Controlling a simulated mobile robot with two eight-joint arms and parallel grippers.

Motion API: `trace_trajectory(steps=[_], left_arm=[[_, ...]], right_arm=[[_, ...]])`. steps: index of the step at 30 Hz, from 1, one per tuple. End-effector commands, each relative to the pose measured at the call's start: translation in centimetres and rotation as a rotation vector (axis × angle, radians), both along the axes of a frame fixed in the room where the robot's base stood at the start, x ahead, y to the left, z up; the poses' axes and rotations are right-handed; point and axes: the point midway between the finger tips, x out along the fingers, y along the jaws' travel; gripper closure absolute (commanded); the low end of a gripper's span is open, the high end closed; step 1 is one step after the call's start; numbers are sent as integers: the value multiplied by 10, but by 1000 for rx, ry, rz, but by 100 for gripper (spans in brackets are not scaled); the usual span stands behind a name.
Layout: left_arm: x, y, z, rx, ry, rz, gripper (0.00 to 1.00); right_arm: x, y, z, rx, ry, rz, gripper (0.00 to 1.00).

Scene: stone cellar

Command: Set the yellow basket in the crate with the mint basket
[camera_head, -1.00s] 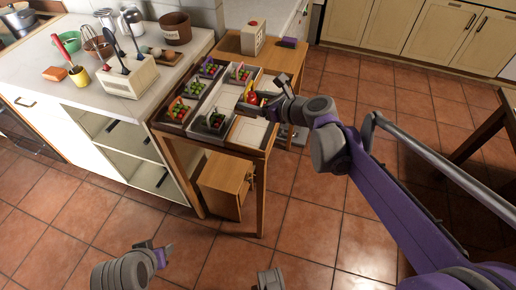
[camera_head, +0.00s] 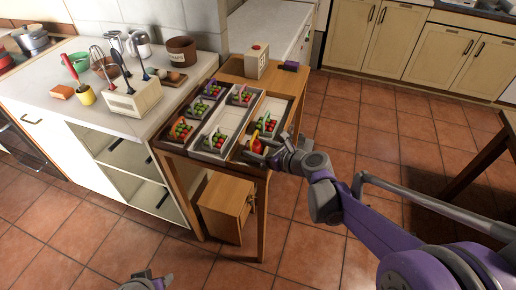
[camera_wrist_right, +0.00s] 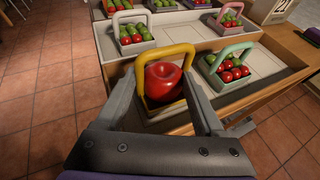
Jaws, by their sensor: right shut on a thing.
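The yellow basket (camera_head: 257,147) holds a large red round item and shows close up in the right wrist view (camera_wrist_right: 190,58). My right gripper (camera_head: 272,154) is shut on it, with a finger on each side. It is at the near end of the right-hand crate (camera_head: 284,113); I cannot tell whether it touches the floor. The mint basket (camera_head: 267,124), with red and green round items, stands upright in that crate, just beyond the yellow one; it also shows in the right wrist view (camera_wrist_right: 232,65). My left gripper (camera_head: 150,281) is at the bottom edge, partly cut off.
The grey basket (camera_head: 216,140) and pink basket (camera_head: 241,95) stand in the middle crate (camera_head: 228,118). Orange (camera_head: 181,129) and purple (camera_head: 213,88) baskets are in crates further left. A carton (camera_head: 256,62) and a purple item (camera_head: 290,66) stand at the table's back.

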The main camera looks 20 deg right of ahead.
Motion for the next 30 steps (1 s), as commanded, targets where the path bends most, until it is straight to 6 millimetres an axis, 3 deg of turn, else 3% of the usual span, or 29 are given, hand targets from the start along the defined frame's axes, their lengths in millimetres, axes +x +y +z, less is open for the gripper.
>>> trace_trajectory(steps=[7, 8, 12, 23, 30], left_arm=[[0, 0, -4, 0, 1, 0, 50], [0, 0, -4, 0, 1, 0, 50], [0, 0, -3, 0, 1, 0, 50], [0, 0, 2, 0, -1, 0, 50], [1, 0, 4, 0, -1, 0, 50]], right_arm=[[0, 0, -4, 0, 0, 0, 94], [0, 0, -4, 0, 0, 0, 28], [0, 0, -3, 0, 0, 0, 3], [-1, -1, 3, 0, 0, -1, 0], [-38, -24, 20, 0, 0, -5, 0]])
